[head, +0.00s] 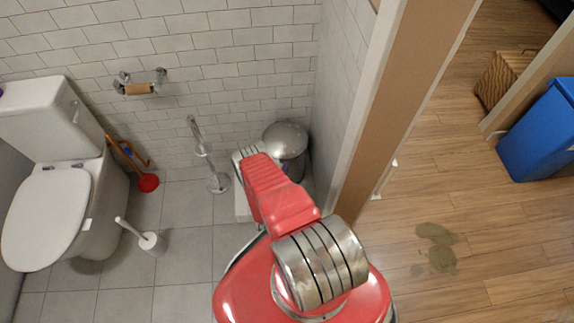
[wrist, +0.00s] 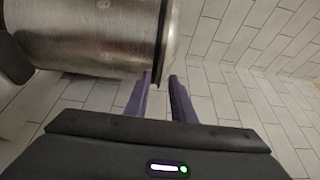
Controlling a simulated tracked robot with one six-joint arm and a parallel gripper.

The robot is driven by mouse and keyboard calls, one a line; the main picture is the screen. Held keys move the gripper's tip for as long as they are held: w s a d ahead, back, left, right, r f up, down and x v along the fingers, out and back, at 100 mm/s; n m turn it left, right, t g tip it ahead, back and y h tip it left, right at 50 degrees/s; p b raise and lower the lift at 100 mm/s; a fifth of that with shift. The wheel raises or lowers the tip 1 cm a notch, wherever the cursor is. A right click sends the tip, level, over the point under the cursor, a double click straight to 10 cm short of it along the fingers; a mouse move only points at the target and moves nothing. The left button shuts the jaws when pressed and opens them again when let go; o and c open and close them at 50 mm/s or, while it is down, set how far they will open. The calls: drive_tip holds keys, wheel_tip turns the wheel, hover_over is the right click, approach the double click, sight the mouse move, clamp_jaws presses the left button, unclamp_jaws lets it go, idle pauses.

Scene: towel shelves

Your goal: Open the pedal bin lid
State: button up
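The pedal bin (head: 292,162) is a brushed metal cylinder by the back wall, at the corner with the partition. Its domed lid (head: 285,137) looks shut in the head view. My red arm hides part of the bin's lower side, and the pedal cannot be made out. In the wrist view the bin (wrist: 90,38) lies sideways across the top left, with a rim at its right end. My gripper (wrist: 161,77) is open and empty, its two purple fingers apart. The tips are close to the bin's edge near that rim; contact cannot be told.
A toilet (head: 50,210) stands at the left, with a plunger (head: 148,183) and a white brush (head: 150,241) beside it. A metal stand (head: 218,182) is left of the bin. The partition's end (head: 372,110) closes the right side. A blue bin (head: 545,130) stands beyond it.

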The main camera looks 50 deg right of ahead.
drive_tip(key=x, duration=0.3)
drive_tip(key=shift+c, duration=0.6)
clamp_jaws()
drive_tip(key=shift+d, duration=0.1)
